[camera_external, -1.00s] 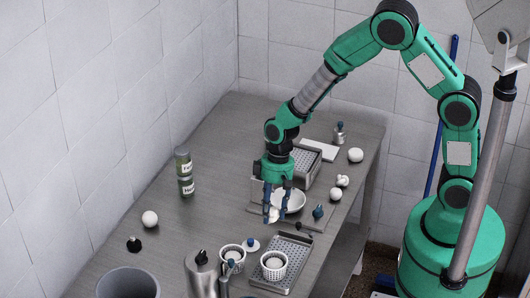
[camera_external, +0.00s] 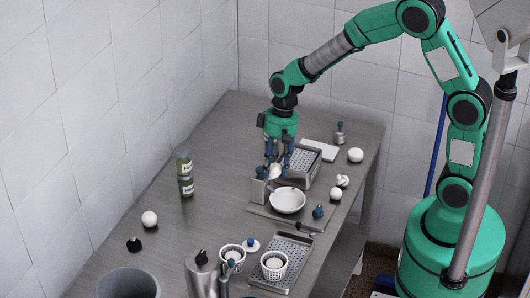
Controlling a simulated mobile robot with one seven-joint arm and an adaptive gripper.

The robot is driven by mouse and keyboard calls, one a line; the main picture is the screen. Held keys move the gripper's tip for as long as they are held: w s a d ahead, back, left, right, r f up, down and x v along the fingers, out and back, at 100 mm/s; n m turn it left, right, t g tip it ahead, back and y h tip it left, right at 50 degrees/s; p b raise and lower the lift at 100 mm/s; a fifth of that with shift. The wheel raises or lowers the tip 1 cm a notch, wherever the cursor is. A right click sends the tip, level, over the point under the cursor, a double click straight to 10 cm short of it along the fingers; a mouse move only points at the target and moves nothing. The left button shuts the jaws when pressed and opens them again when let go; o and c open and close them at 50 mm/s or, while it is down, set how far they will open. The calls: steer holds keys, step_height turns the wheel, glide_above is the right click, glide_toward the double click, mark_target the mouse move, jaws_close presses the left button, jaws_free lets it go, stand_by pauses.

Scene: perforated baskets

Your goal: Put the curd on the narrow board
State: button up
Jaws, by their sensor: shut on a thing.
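My gripper (camera_external: 277,170) points down and is shut on a small white curd (camera_external: 275,171). It holds the curd above the table, beside the perforated metal basket and behind the white bowl. The fingers hide part of the curd. A flat white board (camera_external: 322,149) lies at the back right, behind the basket. A wider grey board (camera_external: 260,211) lies under the bowl. I cannot tell for sure which board is the narrow one.
White balls (camera_external: 356,155) lie to the right. Green jars (camera_external: 185,175) stand left. The table's back left is clear.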

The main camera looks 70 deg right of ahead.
steer(key=s+d+m+t+h, duration=0.15)
steer(key=d+m, duration=0.65)
steer(key=d, duration=2.9)
steer(key=shift+m, duration=0.3)
steer(key=f, duration=0.2)
steer(key=s+f, duration=0.1)
steer(key=f, duration=0.2)
steer(key=shift+d+f+p, duration=0.1)
steer(key=shift+d+p, duration=0.05)
steer(key=shift+p, duration=0.2)
steer(key=shift+s+d+b+x, duration=0.1)
steer(key=shift+s+b+x, duration=0.1)
steer(key=shift+x, duration=0.8)
steer(key=shift+s+d+b+x, duration=0.1)
steer(key=shift+s+x, duration=0.05)
steer(key=shift+x, duration=0.85)
steer(key=shift+s+d+b+x, duration=0.1)
steer(key=shift+s+b+x, duration=0.1)
steer(key=shift+x, duration=0.85)
steer(key=shift+f, duration=0.15)
steer(key=shift+s+x, duration=0.15)
steer(key=shift+x, duration=0.75)
steer(key=shift+s+x, duration=0.15)
steer(key=shift+x, duration=0.75)
steer(key=shift+s+d+f+b, duration=0.1)
steer(key=shift+d+f+b, duration=0.1)
steer(key=shift+b, duration=0.1)
